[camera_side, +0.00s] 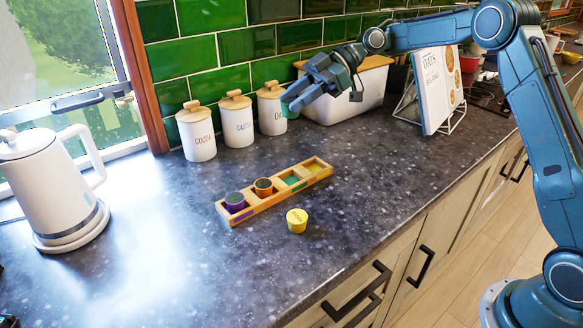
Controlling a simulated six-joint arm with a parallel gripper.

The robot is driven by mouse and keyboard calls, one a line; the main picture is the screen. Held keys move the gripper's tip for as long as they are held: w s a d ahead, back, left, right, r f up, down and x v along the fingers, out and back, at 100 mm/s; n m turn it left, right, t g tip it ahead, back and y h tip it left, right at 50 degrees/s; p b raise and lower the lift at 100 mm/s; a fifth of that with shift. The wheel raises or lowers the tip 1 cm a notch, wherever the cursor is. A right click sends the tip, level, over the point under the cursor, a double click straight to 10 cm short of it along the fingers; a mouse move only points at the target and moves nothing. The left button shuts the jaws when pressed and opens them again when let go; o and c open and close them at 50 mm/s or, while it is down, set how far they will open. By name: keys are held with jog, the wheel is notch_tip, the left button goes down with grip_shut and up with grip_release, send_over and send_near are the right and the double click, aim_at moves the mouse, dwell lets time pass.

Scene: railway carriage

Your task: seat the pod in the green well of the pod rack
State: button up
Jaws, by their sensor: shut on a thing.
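The pod rack (249,208) is a long wooden block lying at a slant on the dark counter. Its green well (291,180) is third from the near left end and looks empty. A purple pod (235,202) and an orange pod (263,187) sit in the two wells to its left. The yellow well (316,167) at the far right end looks empty. My gripper (289,105) is shut on a green pod (290,112), held up in front of the canisters, behind and above the rack. The fingers partly hide the pod.
A yellow pod (297,220) stands on the counter in front of the rack. White canisters (238,124) line the tiled wall. A white bin (345,108) and a book on a stand (437,90) are behind right. A kettle (48,190) stands left.

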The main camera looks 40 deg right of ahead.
notch_tip(320, 180, down, 14)
jog(key=shift+r, duration=0.15)
dwell(0.3)
jog(key=shift+f, duration=2.1)
jog(key=shift+f, duration=0.1)
jog(key=o, duration=0.9)
jog(key=shift+o, duration=0.2)
jog(key=shift+d+r, duration=0.15)
jog(key=shift+r, duration=0.05)
jog(key=v, duration=1.1)
jog(key=shift+d, duration=0.35)
